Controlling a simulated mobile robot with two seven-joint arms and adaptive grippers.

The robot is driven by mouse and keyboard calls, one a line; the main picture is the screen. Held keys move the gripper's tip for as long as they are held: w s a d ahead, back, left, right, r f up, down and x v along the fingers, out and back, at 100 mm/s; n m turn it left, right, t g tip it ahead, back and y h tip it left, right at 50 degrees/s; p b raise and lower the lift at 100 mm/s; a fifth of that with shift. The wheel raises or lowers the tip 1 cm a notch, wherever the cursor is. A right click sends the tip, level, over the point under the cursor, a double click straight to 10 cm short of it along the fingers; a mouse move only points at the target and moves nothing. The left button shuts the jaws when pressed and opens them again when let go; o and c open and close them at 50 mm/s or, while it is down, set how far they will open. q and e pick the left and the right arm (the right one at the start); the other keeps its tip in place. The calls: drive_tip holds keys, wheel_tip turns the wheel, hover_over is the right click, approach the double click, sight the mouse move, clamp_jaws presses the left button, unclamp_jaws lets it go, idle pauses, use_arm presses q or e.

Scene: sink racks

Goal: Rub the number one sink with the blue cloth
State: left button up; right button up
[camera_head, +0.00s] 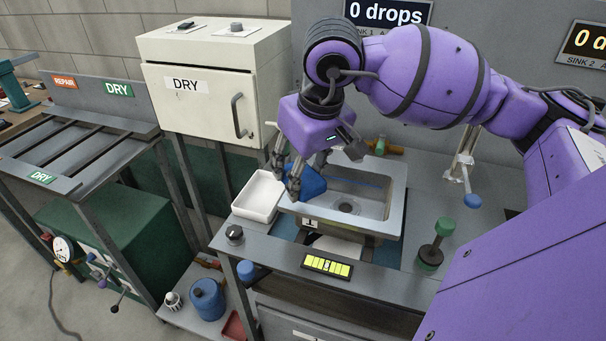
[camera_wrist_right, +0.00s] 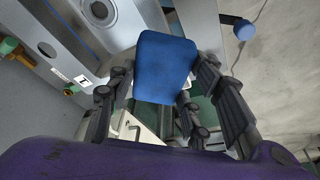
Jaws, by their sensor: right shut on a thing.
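The blue cloth (camera_head: 313,183) is a thick blue pad in the fingers of my right gripper (camera_head: 289,176). It is at the left end of the number one sink (camera_head: 397,200), a grey basin with a drain and a "1" tag on its front left corner. I cannot tell whether the cloth touches the sink rim. In the right wrist view the cloth (camera_wrist_right: 164,66) sits between the fingers, and the sink (camera_wrist_right: 78,22) shows at upper left. My left gripper is not in view.
A white tray (camera_head: 258,197) stands just left of the sink. A white "DRY" cabinet (camera_head: 205,92) is behind it. A sign (camera_head: 388,13) above reads 0 drops.

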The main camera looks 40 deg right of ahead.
drive_tip(key=shift+r+p, duration=0.4)
drive_tip(key=shift+r, duration=0.85)
